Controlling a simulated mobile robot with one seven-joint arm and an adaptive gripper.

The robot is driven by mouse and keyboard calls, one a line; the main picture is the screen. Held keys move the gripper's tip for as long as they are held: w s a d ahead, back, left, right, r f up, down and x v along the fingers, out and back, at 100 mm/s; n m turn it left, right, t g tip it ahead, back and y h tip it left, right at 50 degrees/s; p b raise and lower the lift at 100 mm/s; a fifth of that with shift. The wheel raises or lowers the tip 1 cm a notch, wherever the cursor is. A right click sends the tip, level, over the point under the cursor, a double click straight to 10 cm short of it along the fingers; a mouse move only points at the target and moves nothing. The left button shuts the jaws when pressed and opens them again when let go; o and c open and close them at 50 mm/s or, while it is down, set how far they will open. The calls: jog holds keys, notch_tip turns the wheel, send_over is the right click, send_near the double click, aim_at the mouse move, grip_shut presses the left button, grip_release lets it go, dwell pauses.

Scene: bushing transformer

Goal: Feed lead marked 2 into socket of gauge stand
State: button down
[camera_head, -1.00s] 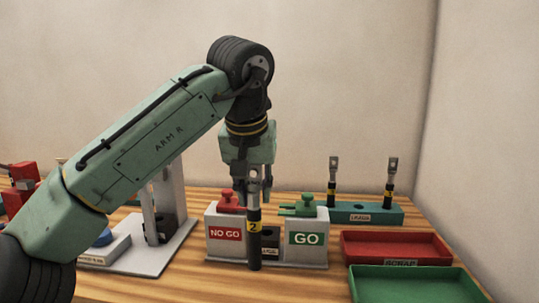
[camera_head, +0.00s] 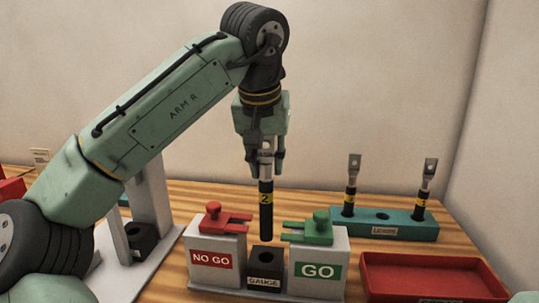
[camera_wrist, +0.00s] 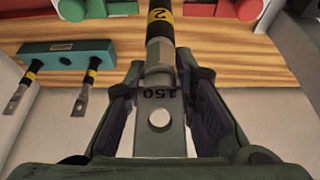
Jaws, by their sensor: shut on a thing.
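The lead marked 2 (camera_head: 266,207) is a black rod with a yellow band and a metal lug on top. My gripper (camera_head: 265,160) is shut on its lug, and the lead hangs upright. In the wrist view the lug (camera_wrist: 159,105) stamped 150 sits between my fingers. The gauge stand (camera_head: 267,284) has a black socket block (camera_head: 266,261) at its middle. The lead's lower end shows just above this block in the head view, apart from it. The socket is out of sight in the wrist view.
The NO GO block (camera_head: 215,255) with a red slide and the GO block (camera_head: 318,265) with a green slide flank the socket closely. A teal leads rack (camera_head: 390,226) with two leads stands behind right. A red tray (camera_head: 420,265) lies at right.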

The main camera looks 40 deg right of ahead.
aim_at(267, 204)
jog(key=shift+s+a+r, duration=0.15)
jog(key=shift+s+a, duration=0.05)
dwell(0.3)
jog(key=shift+f+b, duration=2.65)
jog(key=shift+f, duration=1.85)
jog(key=c, duration=1.3)
grip_release()
jog(key=shift+f, duration=0.1)
jog(key=v, duration=1.2)
jog(key=shift+w, duration=0.2)
